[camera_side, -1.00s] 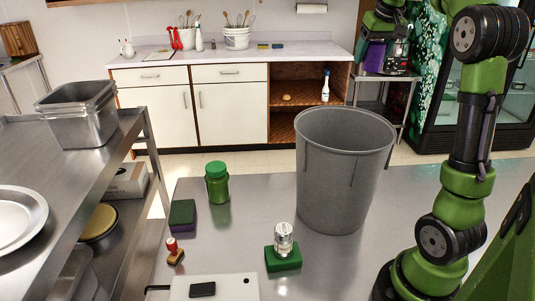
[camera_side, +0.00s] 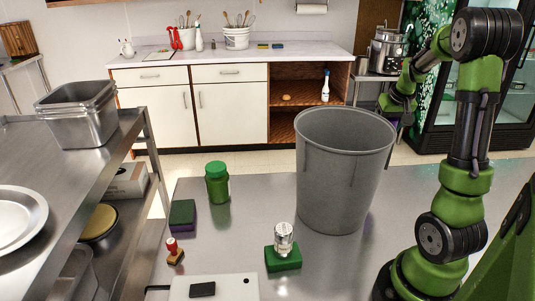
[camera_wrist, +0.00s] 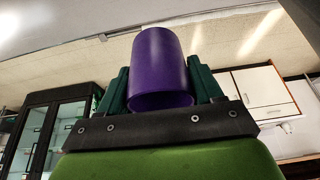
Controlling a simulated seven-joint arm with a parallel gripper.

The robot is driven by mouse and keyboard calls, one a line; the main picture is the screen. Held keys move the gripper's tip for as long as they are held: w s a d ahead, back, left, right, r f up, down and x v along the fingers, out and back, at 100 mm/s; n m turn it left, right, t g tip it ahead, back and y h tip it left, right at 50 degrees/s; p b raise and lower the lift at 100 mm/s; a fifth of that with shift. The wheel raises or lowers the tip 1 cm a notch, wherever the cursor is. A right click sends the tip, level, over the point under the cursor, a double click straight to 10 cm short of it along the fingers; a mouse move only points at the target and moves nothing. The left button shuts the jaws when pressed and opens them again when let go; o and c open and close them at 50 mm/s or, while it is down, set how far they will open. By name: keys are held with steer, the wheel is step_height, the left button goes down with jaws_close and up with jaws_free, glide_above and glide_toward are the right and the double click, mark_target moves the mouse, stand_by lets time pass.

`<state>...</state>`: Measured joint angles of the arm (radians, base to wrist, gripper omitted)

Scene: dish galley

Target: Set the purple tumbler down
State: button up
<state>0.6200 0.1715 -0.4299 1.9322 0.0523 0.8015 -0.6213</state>
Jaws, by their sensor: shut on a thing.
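The purple tumbler (camera_wrist: 158,62) is between the two green fingers of my gripper (camera_wrist: 160,82) in the wrist view. The fingers sit against its sides, shut on it. An open rim shows at its lower end in that picture. In the side view my gripper hangs behind the right rim of the grey bin, at the end of my bent arm. Only a small dark purple patch shows there, so the tumbler is mostly hidden. I cannot tell its height over any surface.
A tall grey bin (camera_side: 340,185) stands on the steel table (camera_side: 335,270). Left of it are a green-lidded jar (camera_side: 217,185), a sponge (camera_side: 182,215), a stamp (camera_side: 174,252) and a shaker on a green block (camera_side: 283,257). Clear table lies between the jar and bin.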

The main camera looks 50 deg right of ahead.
step_height(320, 180, down, 16)
steer(key=shift+r, duration=0.25)
stand_by(0.3)
steer(key=shift+f, duration=0.2)
steer(key=o, duration=1)
steer(key=shift+o, duration=0.2)
steer(key=shift+r, duration=0.15)
steer(key=shift+r, duration=0.35)
steer(key=v, duration=1.1)
steer(key=shift+r, duration=0.15)
steer(key=shift+s+a, duration=0.1)
